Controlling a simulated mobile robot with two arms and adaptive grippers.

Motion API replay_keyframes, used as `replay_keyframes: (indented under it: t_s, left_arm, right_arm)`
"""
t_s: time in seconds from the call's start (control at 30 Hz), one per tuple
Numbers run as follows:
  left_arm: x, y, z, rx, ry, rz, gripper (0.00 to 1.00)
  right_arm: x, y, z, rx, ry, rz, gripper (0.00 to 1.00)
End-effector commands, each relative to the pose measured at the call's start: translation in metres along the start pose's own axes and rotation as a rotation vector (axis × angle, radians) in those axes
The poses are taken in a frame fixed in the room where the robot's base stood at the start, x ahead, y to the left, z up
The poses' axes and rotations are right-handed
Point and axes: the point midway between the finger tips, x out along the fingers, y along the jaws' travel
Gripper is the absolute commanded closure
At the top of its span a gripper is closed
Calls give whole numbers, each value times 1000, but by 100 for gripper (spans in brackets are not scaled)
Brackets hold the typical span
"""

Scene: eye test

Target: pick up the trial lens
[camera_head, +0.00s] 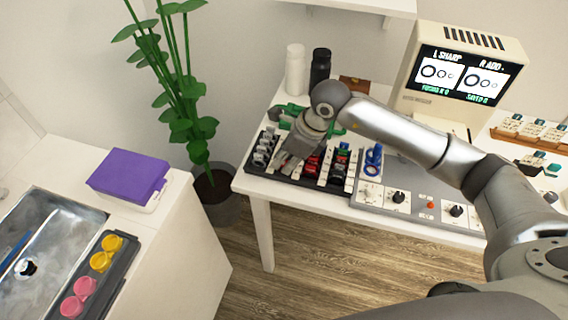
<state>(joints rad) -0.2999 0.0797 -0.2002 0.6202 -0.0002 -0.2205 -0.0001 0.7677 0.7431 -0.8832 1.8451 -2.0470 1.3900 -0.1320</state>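A black tray (321,187) on the white table holds rows of small trial lenses, with dark, red and white ones showing. A red lens (312,165) is beside the fingers of my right gripper (284,160). The gripper reaches down over the left-middle part of the tray. Its fingers are small and seen from above, so I cannot tell whether they are open or hold a lens. The hand hides part of the tray. A blue ringed item (373,160) stands just right of the tray. My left gripper is not in view.
A control panel (424,207) with knobs lies right of the tray, under my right arm. A monitor (462,75) stands behind. White (295,70) and black (319,69) bottles stand at the back. A purple-topped box (128,176) and a sink are at left.

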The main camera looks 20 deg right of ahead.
Motion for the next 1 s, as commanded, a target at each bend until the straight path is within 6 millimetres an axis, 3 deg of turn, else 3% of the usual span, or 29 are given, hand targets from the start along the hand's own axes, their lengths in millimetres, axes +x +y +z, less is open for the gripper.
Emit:
replay_keyframes:
  t_s: [0.27,0.4,0.8,1.0]
  left_arm:
    - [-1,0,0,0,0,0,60]
    - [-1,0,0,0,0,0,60]
    - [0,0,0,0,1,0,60]
    - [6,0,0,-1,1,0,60]
  right_arm:
    - [6,0,0,-1,-2,0,87]
    - [6,0,0,-1,-2,0,100]
    - [5,0,1,-1,-2,0,100]
    - [-6,-1,6,-1,-4,-3,100]
